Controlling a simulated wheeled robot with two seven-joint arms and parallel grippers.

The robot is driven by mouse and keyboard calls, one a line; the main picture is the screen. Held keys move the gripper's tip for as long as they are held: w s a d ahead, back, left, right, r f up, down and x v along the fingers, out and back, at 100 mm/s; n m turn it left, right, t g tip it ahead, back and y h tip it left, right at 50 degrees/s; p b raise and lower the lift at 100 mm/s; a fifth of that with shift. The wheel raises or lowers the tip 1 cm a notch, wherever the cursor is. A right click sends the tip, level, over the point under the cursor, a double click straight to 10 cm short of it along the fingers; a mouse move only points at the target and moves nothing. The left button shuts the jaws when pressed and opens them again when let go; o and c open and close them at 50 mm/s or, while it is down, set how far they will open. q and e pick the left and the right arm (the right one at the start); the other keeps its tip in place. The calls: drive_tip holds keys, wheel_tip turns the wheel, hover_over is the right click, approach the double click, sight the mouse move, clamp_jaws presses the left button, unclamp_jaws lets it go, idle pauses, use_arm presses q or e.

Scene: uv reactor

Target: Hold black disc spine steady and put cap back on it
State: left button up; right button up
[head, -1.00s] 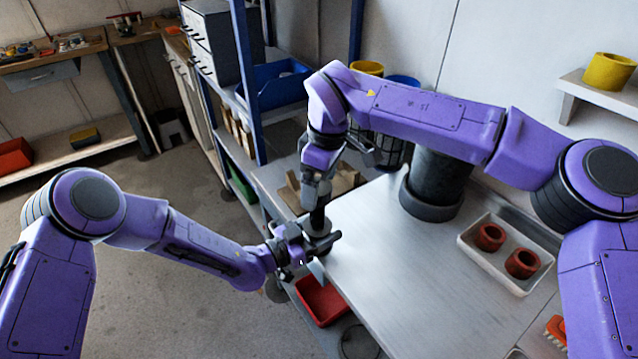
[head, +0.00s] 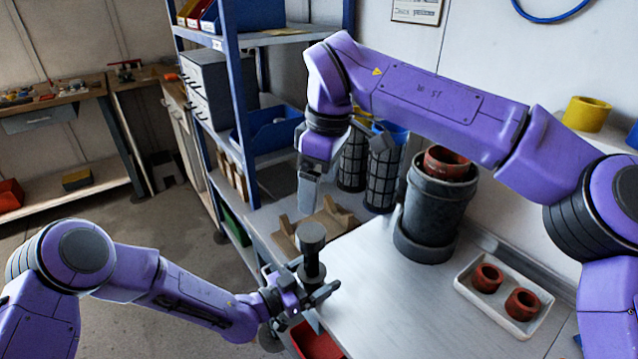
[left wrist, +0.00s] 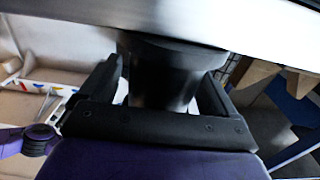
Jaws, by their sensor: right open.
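The black disc spine (head: 311,269) stands upright at the near left corner of the metal table.
A white tray (head: 466,292) with two red-brown rings lies at the right. A large dark cylinder (head: 436,215) stands at the back of the table (head: 385,300). Dark mesh cylinders (head: 381,175) and a wooden cradle (head: 328,222) are behind the spine. The table's middle is clear.

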use_arm(q)
drive_tip(key=b+v, duration=0.2)
drive_tip(key=v, duration=0.7)
drive_tip(key=shift+s+a, duration=0.15)
drive_tip(key=shift+a, duration=0.15)
drive_tip(key=shift+s+a, duration=0.3)
drive_tip(key=shift+a, duration=0.05)
